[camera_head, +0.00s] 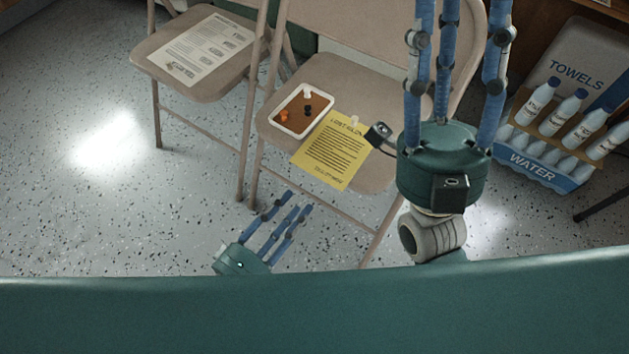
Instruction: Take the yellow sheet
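The yellow sheet (331,150) with dark print lies on the seat of the right-hand folding chair (372,92). Its near edge reaches over the front of the seat. My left gripper (291,207) is low in the picture, below and left of the sheet and apart from it. Its blue fingers are spread and empty. My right gripper (445,70) is large, to the right of the sheet, with its blue fingers pointing up and apart. Its fingertips are cut off by the top edge, and nothing shows between the fingers.
A white-rimmed tray (280,123) with small items sits left of the sheet, close against it. A second chair (203,86) holds a white sheet (201,48). A water bottle crate (545,172) and a towels box (569,65) stand at right. The floor at left is clear.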

